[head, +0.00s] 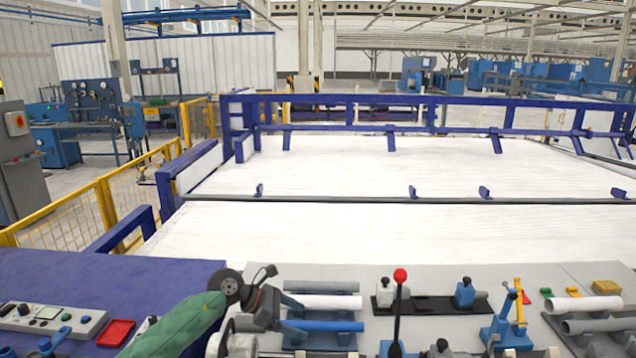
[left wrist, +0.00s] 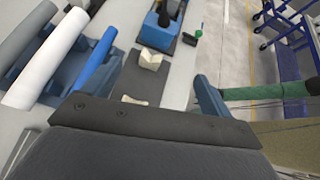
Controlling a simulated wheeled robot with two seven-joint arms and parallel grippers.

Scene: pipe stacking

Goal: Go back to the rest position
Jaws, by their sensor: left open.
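My left arm enters the head view from the lower left, and its dark left gripper (head: 264,308) is over the bench just left of the pipes. The gripper is open, and I see nothing held in it. A grey pipe (head: 322,286), a white pipe (head: 328,301) and a blue pipe (head: 328,326) lie side by side on a blue holder. The left wrist view also shows the grey pipe (left wrist: 22,36), the white pipe (left wrist: 45,62) and the blue pipe (left wrist: 97,60), beyond the dark gripper body at the bottom. My right gripper is not in view.
A lever with a red knob (head: 400,276) stands right of the pipes. A red tray (head: 115,333) and a control panel (head: 45,318) are at the left. The large white surface (head: 400,230) beyond is mostly clear.

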